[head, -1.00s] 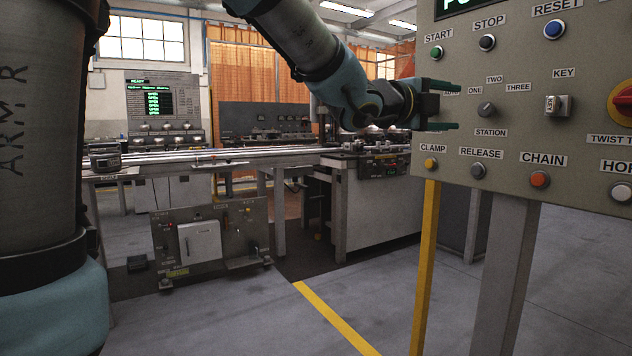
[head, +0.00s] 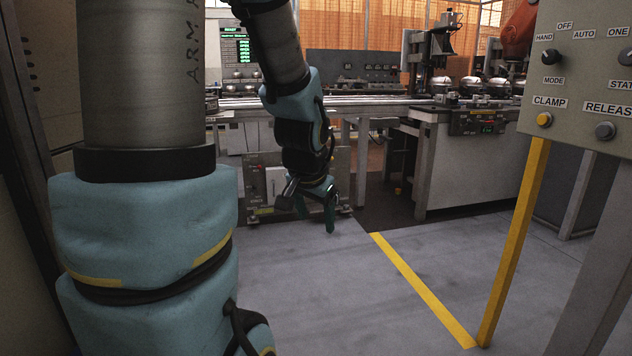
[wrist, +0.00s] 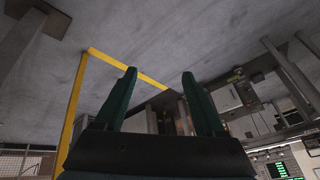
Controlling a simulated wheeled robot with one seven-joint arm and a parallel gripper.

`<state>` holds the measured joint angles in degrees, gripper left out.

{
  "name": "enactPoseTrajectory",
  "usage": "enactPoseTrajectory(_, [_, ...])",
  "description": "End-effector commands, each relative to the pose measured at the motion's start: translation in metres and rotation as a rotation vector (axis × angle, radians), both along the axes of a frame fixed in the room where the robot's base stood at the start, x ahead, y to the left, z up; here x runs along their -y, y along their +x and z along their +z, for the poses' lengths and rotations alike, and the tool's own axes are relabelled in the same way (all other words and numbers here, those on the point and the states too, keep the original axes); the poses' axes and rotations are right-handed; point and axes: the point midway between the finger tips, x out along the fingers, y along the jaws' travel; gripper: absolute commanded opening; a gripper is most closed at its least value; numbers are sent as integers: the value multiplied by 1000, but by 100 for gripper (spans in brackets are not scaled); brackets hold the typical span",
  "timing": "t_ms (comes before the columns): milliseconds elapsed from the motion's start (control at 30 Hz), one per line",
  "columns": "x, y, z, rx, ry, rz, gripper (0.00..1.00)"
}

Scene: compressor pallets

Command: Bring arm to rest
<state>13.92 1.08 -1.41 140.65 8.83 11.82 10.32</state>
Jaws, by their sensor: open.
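My gripper (head: 316,208) hangs at the end of my arm, pointing down over open floor near the middle of the head view. Its green fingers are apart with nothing between them. They also show in the wrist view (wrist: 160,98), spread, with floor and the yellow line beyond. My arm folds down from the top of the head view, and a large arm link of mine fills the left side.
A control panel (head: 590,80) stands at the right on grey and yellow posts. A conveyor line (head: 370,108) with several compressors crosses the back. A low grey box (head: 268,182) stands behind my gripper. The grey floor (head: 330,290) in front is clear.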

Motion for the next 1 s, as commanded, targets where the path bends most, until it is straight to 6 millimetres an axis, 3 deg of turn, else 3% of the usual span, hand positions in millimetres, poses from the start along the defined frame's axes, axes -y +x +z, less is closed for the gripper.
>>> enactPoseTrajectory(100, [-36, -36, -25, -154, -30, 215, 72])
enactPoseTrajectory(267, [-68, -90, -49, -346, -73, 487, 72])
enactPoseTrajectory(333, [-66, -89, -25, -345, -74, 485, 72])
enactPoseTrajectory(633, [-66, -88, 44, -340, -73, 476, 72])
enactPoseTrajectory(1000, [-66, -87, 160, -338, -71, 474, 72])
